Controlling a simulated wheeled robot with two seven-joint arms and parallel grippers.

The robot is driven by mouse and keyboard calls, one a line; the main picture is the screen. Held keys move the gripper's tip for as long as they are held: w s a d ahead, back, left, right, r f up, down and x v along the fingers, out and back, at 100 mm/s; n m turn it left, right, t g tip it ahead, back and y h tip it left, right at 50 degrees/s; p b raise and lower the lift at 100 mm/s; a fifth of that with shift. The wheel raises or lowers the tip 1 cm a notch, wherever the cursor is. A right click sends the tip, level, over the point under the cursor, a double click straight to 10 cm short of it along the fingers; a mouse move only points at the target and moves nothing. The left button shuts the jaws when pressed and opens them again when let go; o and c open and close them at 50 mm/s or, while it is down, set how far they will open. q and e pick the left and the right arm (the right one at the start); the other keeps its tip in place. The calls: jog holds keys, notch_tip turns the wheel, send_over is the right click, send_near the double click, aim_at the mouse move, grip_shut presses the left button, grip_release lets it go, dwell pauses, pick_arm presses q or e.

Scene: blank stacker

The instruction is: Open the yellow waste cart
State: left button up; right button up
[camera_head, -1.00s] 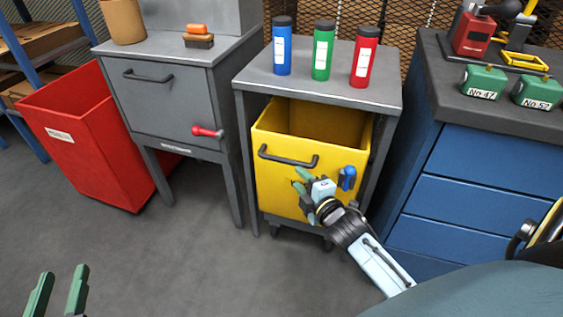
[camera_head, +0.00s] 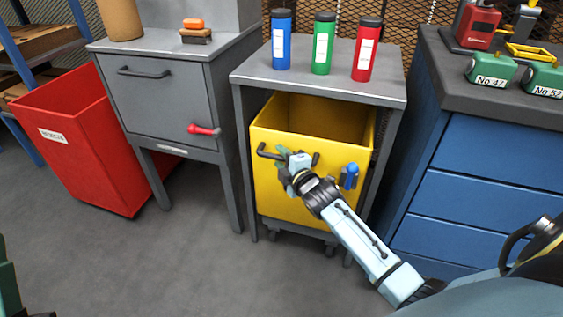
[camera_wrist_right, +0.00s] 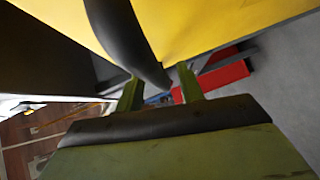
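The yellow waste cart (camera_head: 275,196) stands under the grey table, its open top partly showing below the tabletop. A dark bar handle (camera_head: 268,153) runs across the upper part of its front, and a blue latch or knob (camera_head: 350,175) sits to the right. My right gripper (camera_head: 288,155) is at the handle and hides its middle. In the right wrist view the green fingers (camera_wrist_right: 158,88) are apart, with the end of the dark handle (camera_wrist_right: 125,40) reaching between or just in front of their tips; contact is unclear. My left gripper (camera_head: 8,285) is only partly in view at the lower left edge.
Blue, green and red bottles stand on the grey table (camera_head: 300,82). A grey cabinet (camera_head: 165,100) with a red lever and a red bin (camera_head: 85,140) are to the left. A blue drawer cabinet (camera_head: 470,190) is close on the right. The floor in front is clear.

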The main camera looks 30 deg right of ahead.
jog(key=shift+w, duration=0.2)
grip_shut()
dwell(0.3)
